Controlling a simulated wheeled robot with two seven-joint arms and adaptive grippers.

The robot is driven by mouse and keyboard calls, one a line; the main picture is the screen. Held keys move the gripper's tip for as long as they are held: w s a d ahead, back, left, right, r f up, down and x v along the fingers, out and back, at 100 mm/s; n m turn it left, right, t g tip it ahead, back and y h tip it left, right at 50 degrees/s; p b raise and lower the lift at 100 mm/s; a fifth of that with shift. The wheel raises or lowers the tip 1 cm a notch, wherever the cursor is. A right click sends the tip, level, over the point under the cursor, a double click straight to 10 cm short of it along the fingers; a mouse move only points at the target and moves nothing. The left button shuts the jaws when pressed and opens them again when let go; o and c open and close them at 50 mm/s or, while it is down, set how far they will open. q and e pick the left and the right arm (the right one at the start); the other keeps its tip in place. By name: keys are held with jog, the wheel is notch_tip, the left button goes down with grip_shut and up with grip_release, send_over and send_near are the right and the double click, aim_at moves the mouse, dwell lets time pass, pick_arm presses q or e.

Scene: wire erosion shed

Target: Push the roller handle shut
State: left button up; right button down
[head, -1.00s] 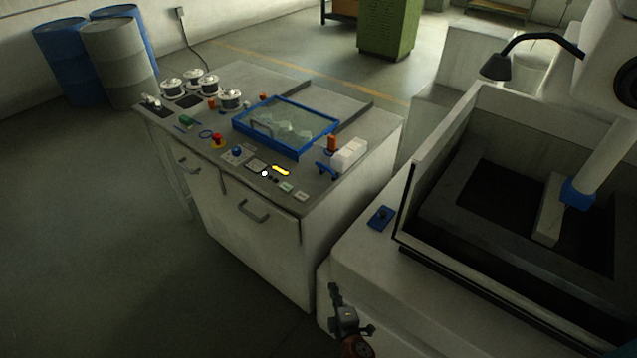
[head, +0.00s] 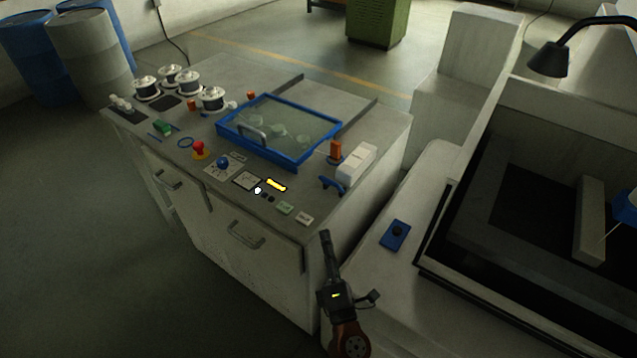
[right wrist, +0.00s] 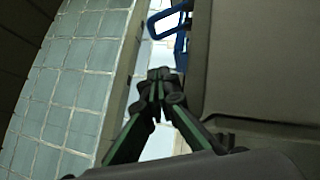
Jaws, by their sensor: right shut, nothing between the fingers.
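My right gripper (head: 325,238) is shut and empty, in front of the grey cabinet's near right corner, fingers pointing up toward the worktop. In the right wrist view its closed fingertips (right wrist: 160,76) show in the centre. A small blue handle-like part (head: 332,184) sits on the cabinet top beside a white block; I cannot tell for sure that it is the roller handle. The gripper appears apart from it. A blue looped part (right wrist: 168,24) shows beyond the fingertips in the right wrist view; I cannot tell what it belongs to. My left gripper is not in view.
The cabinet top (head: 262,76) carries a blue-framed glass lid (head: 295,157), several spools, a red button (head: 199,148) and a white block (head: 357,164). A large machine tank stands at the right, with a blue pad (head: 395,234) on its ledge. Floor at left is clear.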

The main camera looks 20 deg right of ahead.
jog(key=p, duration=0.2)
send_near(320, 179)
jog(key=shift+w+a+f, duration=0.1)
jog(key=shift+w+a, duration=0.1)
jog(key=shift+a, duration=0.35)
jog(key=shift+w+a+f, duration=0.1)
jog(key=shift+w+a, duration=0.15)
jog(key=shift+a, duration=0.35)
jog(key=w+d, duration=0.1)
jog(key=w+d+r+p, duration=0.1)
jog(key=w, duration=0.1)
jog(key=shift+w+d+r, duration=0.25)
jog(key=shift+w+d, duration=0.35)
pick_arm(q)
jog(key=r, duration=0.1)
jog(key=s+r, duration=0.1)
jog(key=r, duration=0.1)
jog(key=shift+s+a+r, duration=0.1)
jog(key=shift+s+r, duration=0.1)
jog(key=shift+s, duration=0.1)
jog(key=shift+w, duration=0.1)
